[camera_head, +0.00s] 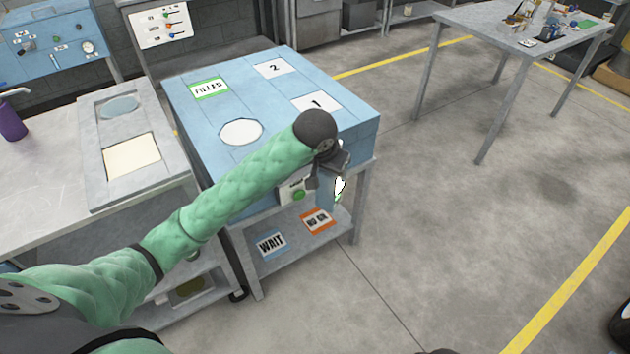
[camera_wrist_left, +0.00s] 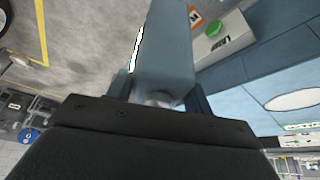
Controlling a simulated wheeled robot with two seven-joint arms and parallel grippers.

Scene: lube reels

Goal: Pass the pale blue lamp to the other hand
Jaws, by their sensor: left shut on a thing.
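The pale blue lamp (camera_head: 326,194) is held by my left gripper (camera_head: 327,175) in front of the blue-topped bench's near right side. In the head view the lamp hangs below the gripper, with a bright white lit face on its right side. In the left wrist view the lamp (camera_wrist_left: 165,50) stretches away from between the fingers (camera_wrist_left: 158,100), its white strip along the left edge. My left gripper is shut on it. My right gripper is not in view.
The blue bench (camera_head: 200,130) has a white disc mark and labelled cards; a green button sits on its front. Its lower shelf (camera_head: 285,262) bears WAIT and orange cards. A grey worktop (camera_head: 50,200) is at left. A cluttered table (camera_head: 480,25) stands far right. The floor between is clear.

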